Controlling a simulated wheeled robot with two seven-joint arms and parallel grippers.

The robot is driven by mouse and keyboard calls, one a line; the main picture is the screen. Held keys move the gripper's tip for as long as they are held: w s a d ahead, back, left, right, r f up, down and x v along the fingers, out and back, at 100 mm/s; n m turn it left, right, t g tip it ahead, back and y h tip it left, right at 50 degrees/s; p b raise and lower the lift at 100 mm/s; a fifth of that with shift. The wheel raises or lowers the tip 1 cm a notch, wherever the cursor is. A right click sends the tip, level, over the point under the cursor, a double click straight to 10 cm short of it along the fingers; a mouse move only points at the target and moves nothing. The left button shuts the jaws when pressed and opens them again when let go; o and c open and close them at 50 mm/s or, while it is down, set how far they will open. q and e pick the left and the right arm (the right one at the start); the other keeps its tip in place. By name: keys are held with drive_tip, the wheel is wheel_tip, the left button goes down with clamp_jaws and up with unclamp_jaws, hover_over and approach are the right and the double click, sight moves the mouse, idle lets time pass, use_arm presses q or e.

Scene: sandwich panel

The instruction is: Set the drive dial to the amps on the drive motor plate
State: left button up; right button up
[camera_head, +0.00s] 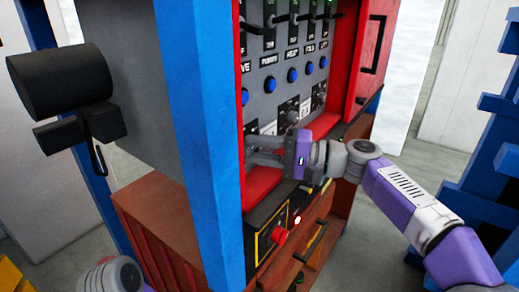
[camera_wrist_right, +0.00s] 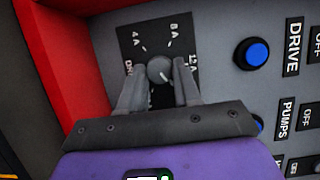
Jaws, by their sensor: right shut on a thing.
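The drive dial (camera_wrist_right: 159,69) is a round grey knob on a black scale plate, with 4A, 8A and 12A marks showing in the right wrist view. The DRIVE label (camera_wrist_right: 293,47) is to its right. My right gripper (camera_wrist_right: 158,84) has a finger on either side of the knob and is shut on it. A short pale line shows on the knob, but its exact setting is unclear. In the head view my right gripper (camera_head: 252,147) reaches the panel's lower left, hiding most of the dial. No readable drive motor plate shows. My left gripper is out of view.
A blue post (camera_head: 200,130) stands before the panel's left edge. The red frame (camera_wrist_right: 62,70) is close beside the dial. Blue buttons (camera_head: 270,83) and switches fill the panel above. A red button (camera_head: 279,235) is below. A black cylinder (camera_head: 62,80) juts out at left.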

drive_tip(key=o, duration=1.1)
drive_tip(key=shift+a, duration=0.1)
drive_tip(key=shift+c, duration=0.2)
drive_tip(key=v, duration=0.7)
drive_tip(key=shift+s+d, duration=0.15)
drive_tip(key=shift+d, duration=0.2)
